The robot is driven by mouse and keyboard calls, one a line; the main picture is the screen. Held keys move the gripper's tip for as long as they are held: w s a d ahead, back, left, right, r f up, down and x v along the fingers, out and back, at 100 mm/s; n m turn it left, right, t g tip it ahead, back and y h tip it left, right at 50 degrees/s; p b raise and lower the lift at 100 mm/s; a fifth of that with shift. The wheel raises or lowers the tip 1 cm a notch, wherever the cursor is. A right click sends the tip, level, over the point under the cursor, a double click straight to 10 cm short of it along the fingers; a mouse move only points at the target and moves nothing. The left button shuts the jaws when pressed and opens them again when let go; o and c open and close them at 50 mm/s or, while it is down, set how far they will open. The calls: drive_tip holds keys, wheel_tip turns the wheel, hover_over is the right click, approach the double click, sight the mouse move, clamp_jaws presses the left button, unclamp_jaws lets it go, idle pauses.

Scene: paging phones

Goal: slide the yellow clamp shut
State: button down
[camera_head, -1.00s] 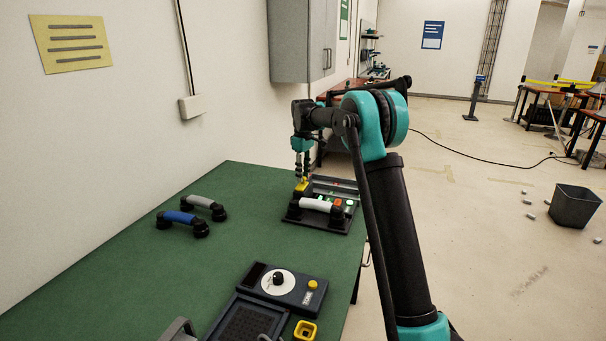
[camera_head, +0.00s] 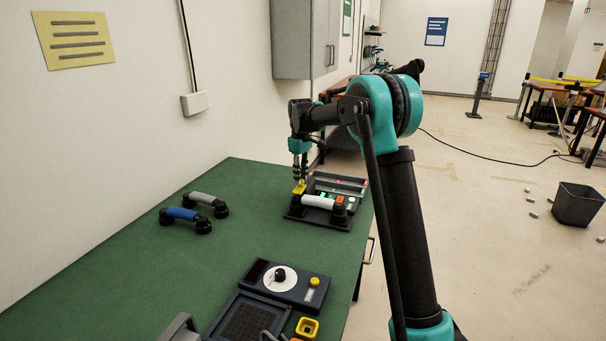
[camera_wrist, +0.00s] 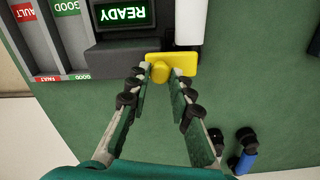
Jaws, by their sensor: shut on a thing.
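The yellow clamp (camera_wrist: 180,62) shows at the top middle of the wrist view, beside the phone test unit with its green READY display (camera_wrist: 124,14). It has a raised round knob between my fingertips. My gripper (camera_wrist: 160,74) is shut on the clamp's knob. In the head view the clamp (camera_head: 299,188) sits at the unit's left edge, below my gripper (camera_head: 299,181). A white handset (camera_head: 319,202) lies across the near side of the dark unit (camera_head: 345,187). I cannot tell how far the clamp has slid.
A blue handset (camera_head: 181,214) and a grey handset (camera_head: 204,198) lie on the green table (camera_head: 130,265) to the left. A dial box (camera_head: 285,284) and a small yellow square piece (camera_head: 307,328) are nearer. The middle of the table is clear.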

drive_tip(key=shift+s, duration=0.2)
drive_tip(key=c, duration=1.3)
unclamp_jaws()
drive_tip(key=shift+s+a, duration=0.1)
drive_tip(key=shift+c, duration=0.2)
drive_tip(key=shift+r, duration=0.15)
wheel_tip(320, 180, up, 12)
drive_tip(key=s+d+f+m+t, duration=0.1)
drive_tip(key=s+d+f+m, duration=0.25)
drive_tip(key=s+d, duration=0.45)
drive_tip(key=s+d+f+m+t, duration=0.1)
drive_tip(key=s+d+f, duration=0.4)
drive_tip(key=s, duration=0.5)
drive_tip(key=s+d+f+m+t, duration=0.1)
drive_tip(key=s+d+f+m, duration=0.3)
drive_tip(key=s+f, duration=0.5)
drive_tip(key=s+d+f+m+t, duration=0.1)
drive_tip(key=s+d+f+m, duration=0.2)
drive_tip(key=s+d+f, duration=0.4)
drive_tip(key=s, duration=0.5)
drive_tip(key=shift+s+d, duration=0.15)
drive_tip(key=shift+s, duration=0.2)
